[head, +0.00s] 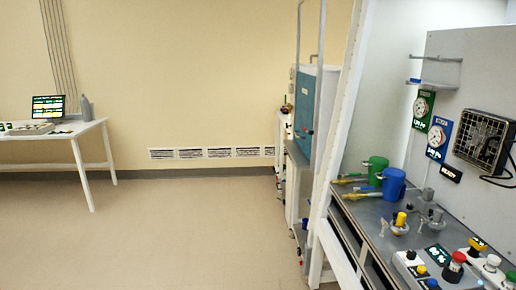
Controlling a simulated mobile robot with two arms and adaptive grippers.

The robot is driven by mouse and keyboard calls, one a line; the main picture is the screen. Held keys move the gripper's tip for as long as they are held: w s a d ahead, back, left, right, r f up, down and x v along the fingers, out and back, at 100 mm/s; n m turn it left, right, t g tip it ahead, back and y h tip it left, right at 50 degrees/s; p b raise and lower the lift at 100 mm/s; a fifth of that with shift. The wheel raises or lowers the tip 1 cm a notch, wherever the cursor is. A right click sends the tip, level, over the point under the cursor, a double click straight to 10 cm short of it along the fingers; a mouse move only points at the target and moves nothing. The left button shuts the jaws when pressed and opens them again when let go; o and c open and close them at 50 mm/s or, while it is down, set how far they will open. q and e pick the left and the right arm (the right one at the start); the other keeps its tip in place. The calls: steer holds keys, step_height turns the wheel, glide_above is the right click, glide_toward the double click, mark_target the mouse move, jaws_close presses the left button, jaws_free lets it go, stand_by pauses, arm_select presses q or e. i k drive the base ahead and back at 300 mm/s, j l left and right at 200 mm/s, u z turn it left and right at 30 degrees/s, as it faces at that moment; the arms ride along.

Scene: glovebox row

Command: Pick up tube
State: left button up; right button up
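I cannot make out a tube for certain in the head view. A green cup-like vessel (376,168) and a blue one (393,184) stand on the grey worktop (372,212) at the right. Small yellow-tipped items (350,179) lie to the left of these vessels, too small to identify. Neither of my grippers is in view.
The worktop also bears yellow-topped valve fittings (400,222) and a button panel (440,268). A white frame post (345,110) stands at its left edge. A white table (82,131) with a monitor (48,107) is at the far left. The floor (170,230) between is clear.

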mark_target(459, 259)
steer(key=z, duration=1.3)
